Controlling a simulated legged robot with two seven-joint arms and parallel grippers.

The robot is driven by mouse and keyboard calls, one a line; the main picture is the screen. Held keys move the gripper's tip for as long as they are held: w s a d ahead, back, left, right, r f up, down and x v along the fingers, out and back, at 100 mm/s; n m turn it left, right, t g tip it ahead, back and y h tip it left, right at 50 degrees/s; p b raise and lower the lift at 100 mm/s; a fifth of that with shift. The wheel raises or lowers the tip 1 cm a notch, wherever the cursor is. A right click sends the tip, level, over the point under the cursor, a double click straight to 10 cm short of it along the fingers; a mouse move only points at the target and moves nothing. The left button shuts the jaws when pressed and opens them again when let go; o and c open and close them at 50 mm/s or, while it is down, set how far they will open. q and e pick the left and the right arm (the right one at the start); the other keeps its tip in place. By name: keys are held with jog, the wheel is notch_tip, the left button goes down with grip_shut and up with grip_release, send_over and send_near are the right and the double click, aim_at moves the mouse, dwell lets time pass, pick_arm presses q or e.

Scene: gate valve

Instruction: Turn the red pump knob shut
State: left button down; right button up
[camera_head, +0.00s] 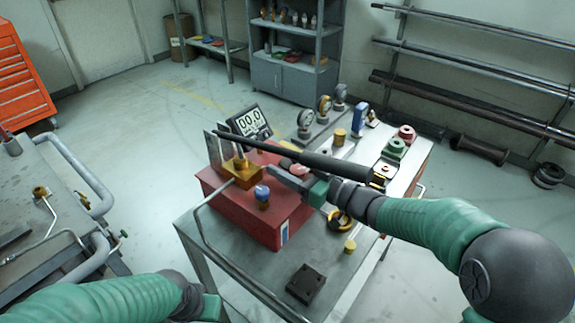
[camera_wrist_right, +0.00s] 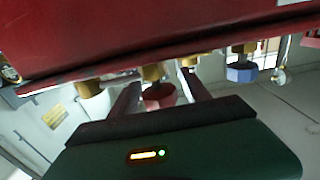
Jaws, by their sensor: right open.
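The red pump (camera_head: 262,220) is a box on the metal table, with brass fittings and a blue knob (camera_head: 262,193) on it. In the right wrist view, the red knob (camera_wrist_right: 158,97) sits on a brass stem between the two fingers of my right gripper (camera_wrist_right: 158,86). The fingers stand apart on either side of it; I cannot tell whether they touch it. The blue knob also shows there (camera_wrist_right: 241,73), right of the fingers. In the head view my right gripper (camera_head: 280,174) reaches leftward over the pump, partly hidden by a dark bar. My left arm is low at left, its fingers not discernible.
The long dark bar (camera_head: 300,158) crosses above the pump. A digital display (camera_head: 250,121), gauges (camera_head: 305,121) and green and red fittings (camera_head: 397,147) stand behind. A black block (camera_head: 306,283) lies on the table's front. A cart with grey pipes (camera_head: 75,170) stands left.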

grip_shut()
jog(key=shift+m+t+h, duration=0.3)
jog(key=shift+t, duration=0.1)
jog(key=shift+w+d+f+m+t+h+b, duration=0.15)
jog(key=shift+m+t+h+b, duration=0.65)
jog(key=shift+t+h+b, duration=0.15)
jog(key=m+t+h+b, duration=0.1)
jog(key=b, duration=0.1)
jog(key=m+t+h+b, duration=0.1)
jog(key=h+b, duration=0.1)
jog(key=m+t+h+b, duration=0.1)
jog(key=m+h+b, duration=0.1)
jog(key=shift+w+d+f, duration=0.15)
jog(key=shift+w+d, duration=0.1)
jog(key=shift+d, duration=0.1)
jog(key=shift+d+r+m+t+h, duration=0.2)
jog(key=shift+m+t+h, duration=0.35)
jog(key=shift+h, duration=0.4)
jog(key=shift+w+d+r+m+h, duration=0.1)
jog(key=shift+d+m+h, duration=0.05)
jog(key=shift+m+h, duration=0.4)
jog(key=shift+w+d+m+h, duration=0.1)
jog(key=shift+m+h, duration=0.2)
jog(key=shift+h, duration=0.35)
